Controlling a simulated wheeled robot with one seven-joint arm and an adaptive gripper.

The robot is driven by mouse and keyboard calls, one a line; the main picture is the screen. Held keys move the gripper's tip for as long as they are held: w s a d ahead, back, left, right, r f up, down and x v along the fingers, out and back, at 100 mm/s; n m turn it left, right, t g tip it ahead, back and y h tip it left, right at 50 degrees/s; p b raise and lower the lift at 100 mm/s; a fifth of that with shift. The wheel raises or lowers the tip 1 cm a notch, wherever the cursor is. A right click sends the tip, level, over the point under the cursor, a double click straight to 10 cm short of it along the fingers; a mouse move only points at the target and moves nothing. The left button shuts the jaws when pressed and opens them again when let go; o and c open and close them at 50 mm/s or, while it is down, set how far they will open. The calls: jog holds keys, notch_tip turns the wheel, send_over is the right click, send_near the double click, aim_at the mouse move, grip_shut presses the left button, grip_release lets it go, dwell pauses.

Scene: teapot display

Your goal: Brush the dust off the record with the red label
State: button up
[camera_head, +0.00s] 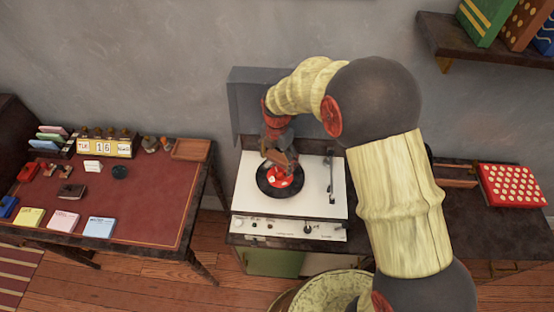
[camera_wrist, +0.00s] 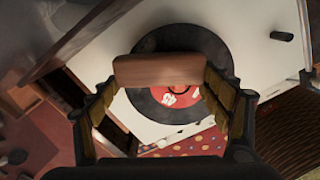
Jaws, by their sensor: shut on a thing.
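The black record (camera_head: 262,183) with the red label lies flat on the white turntable (camera_head: 322,205). In the wrist view the record (camera_wrist: 146,105) fills the middle, with its red label partly hidden. My gripper (camera_head: 279,156) is over the record and shut on a brown wooden block, which looks like a brush (camera_wrist: 158,70). The block spans between my two fingertips and covers part of the record. I cannot tell whether its underside touches the record. No dust can be made out at this size.
The tonearm (camera_head: 331,178) is at the turntable's right, and its raised cover (camera_head: 248,100) stands behind. A red-topped desk (camera_head: 135,200) with cards and small items is at left. A red dotted box (camera_head: 512,186) is on the right. A shelf (camera_head: 480,52) hangs upper right.

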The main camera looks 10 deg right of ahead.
jog(key=shift+f+b, duration=0.3)
jog(key=shift+f, duration=0.4)
